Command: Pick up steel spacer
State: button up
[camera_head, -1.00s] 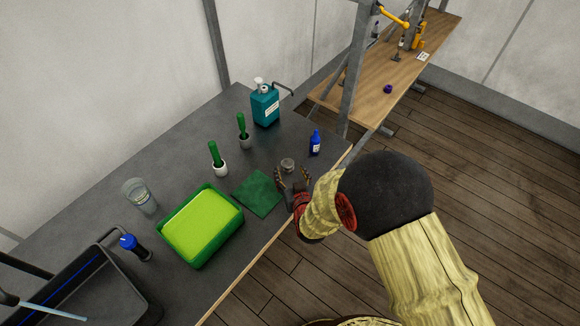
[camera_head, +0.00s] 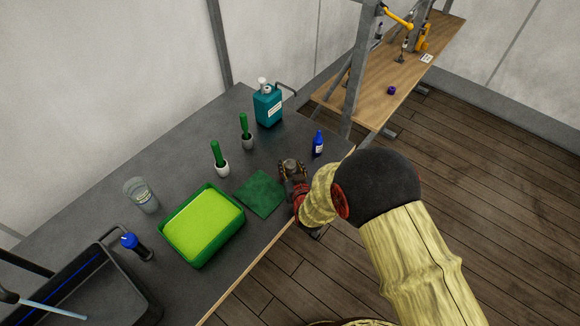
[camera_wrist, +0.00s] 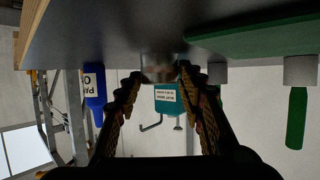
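The steel spacer (camera_head: 291,162) is a short, greyish round piece near the right part of the dark grey table. In the wrist view, the spacer (camera_wrist: 160,67) shows at the far end of my gripper, between the fingertips. My gripper (camera_head: 292,169) is low over the table with one finger on each side of the spacer. In the wrist view, the two fingers of my gripper (camera_wrist: 160,76) stand apart and the tips are very close to the spacer's sides. I cannot make out firm contact. The fingers partly hide the spacer.
A blue bottle (camera_head: 318,143) stands to the right, a teal pump bottle (camera_head: 268,107) behind. Two green-handled tools in white and grey cups (camera_head: 222,169) and a green tray (camera_head: 183,254) are farther left.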

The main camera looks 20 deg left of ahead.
jog(key=c, duration=0.8)
jog(key=shift+r, duration=0.15)
